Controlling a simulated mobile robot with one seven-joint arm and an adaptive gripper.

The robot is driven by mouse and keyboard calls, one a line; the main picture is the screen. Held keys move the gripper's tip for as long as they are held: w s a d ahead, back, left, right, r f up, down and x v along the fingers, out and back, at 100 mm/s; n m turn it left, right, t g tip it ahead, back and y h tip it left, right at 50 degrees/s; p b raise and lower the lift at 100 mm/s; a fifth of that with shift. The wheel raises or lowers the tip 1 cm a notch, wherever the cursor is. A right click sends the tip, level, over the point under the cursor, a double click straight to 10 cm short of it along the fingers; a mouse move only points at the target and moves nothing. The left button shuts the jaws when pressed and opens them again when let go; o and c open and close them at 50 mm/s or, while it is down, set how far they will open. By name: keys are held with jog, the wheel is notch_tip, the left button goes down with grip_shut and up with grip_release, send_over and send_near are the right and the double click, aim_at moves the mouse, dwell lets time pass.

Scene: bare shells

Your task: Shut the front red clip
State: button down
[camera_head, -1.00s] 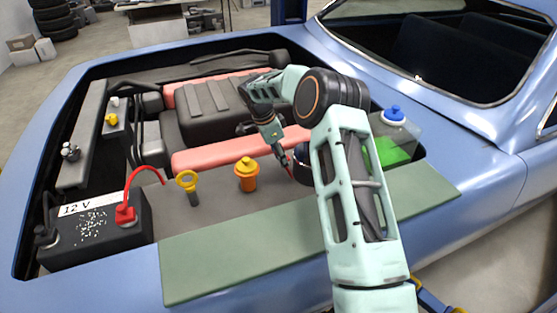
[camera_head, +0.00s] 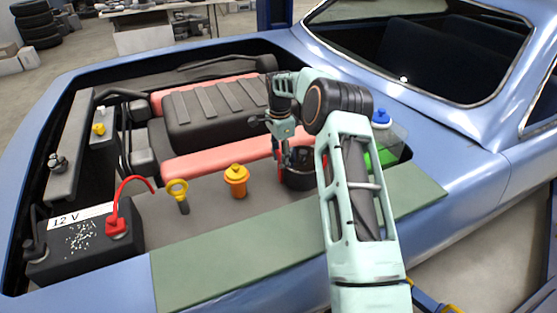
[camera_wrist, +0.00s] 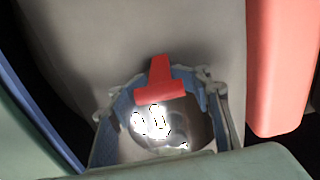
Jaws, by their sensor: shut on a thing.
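A red clip (camera_wrist: 160,82) shows in the wrist view between the fingertips of my gripper (camera_wrist: 162,98). It has a narrow upper stem and a wide lower bar, and the two pale blue finger pads stand at either end of the bar. A shiny round surface lies below it. In the head view my gripper (camera_head: 284,158) points down at the left side of a dark round canister (camera_head: 299,178), with some red showing there. My gripper is shut on the red clip. My arm hides part of the canister, and I cannot tell how far the clip is closed.
An orange-capped bottle (camera_head: 236,181), a yellow ring handle (camera_head: 179,190) and a black 12 V battery (camera_head: 85,245) stand to the left. A green mat (camera_head: 235,260) covers the front edge. A blue-capped container (camera_head: 381,120) stands right of my arm. Salmon bars (camera_head: 215,157) lie behind.

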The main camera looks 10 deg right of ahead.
jog(key=shift+w+d+r, duration=0.1)
jog(key=shift+d+r, duration=0.05)
jog(key=shift+d, duration=0.2)
jog(key=c, duration=1.3)
grip_release()
jog(key=shift+o, duration=1.4)
jog(key=shift+a, duration=0.15)
notch_tip(320, 180, up, 12)
jog(key=shift+a+f, duration=0.1)
